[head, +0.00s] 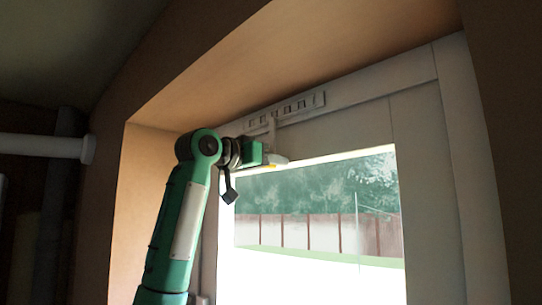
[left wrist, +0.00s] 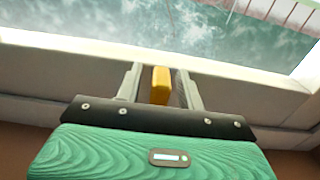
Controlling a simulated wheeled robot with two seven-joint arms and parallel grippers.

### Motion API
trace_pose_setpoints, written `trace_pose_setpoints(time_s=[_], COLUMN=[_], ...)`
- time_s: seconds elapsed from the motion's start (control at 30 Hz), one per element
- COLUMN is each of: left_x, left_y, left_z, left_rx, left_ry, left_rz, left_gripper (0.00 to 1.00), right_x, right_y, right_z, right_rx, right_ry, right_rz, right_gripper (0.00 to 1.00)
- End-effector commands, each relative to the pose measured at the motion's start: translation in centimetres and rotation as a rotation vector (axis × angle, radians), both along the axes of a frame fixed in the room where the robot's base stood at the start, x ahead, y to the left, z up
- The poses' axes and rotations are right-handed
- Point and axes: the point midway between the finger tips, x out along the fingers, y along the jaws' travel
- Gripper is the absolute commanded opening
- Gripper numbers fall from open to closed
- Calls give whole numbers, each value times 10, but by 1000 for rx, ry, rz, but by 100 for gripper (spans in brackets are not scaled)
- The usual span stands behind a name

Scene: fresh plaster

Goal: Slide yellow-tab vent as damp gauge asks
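A pale slotted vent strip (head: 292,108) runs along the top of the window frame in the head view. The yellow tab (left wrist: 160,85) shows clearly in the left wrist view, upright between the two fingers of my left gripper (left wrist: 159,70). Gaps show on both sides of the tab, the narrower one on the right, so the fingers are around it, not closed on it. In the head view my left gripper (head: 275,145) is up at the vent, just below the slots. I cannot make out a damp gauge. My right gripper is not in view.
The white window frame (head: 428,170) and its glass (head: 320,200) lie close to my left gripper. A wooden reveal (head: 280,45) slopes overhead, and its side wall (head: 145,190) is left of my arm. A white pipe (head: 45,146) juts in at far left.

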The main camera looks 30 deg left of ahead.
Motion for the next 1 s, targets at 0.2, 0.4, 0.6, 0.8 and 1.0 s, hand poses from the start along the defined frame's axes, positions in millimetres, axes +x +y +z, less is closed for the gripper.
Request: trace_pose_setpoints(time_s=[0.2, 0.4, 0.6, 0.8, 1.0], left_x=[2, 2, 2, -3, -4], left_y=[-1, -1, -1, -12, -16], left_z=[-1, 0, 0, -1, 0], left_rx=[0, 0, 0, 1, 2], left_ry=[1, 0, 0, -3, -2], left_rz=[0, 0, 0, -1, 0], left_gripper=[38, 17, 0, 0, 0], right_x=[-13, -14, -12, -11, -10], right_y=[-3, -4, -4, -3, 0], right_z=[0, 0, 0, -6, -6], right_rx=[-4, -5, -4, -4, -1], right_ry=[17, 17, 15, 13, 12], right_rz=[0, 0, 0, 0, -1], right_gripper=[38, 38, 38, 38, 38])
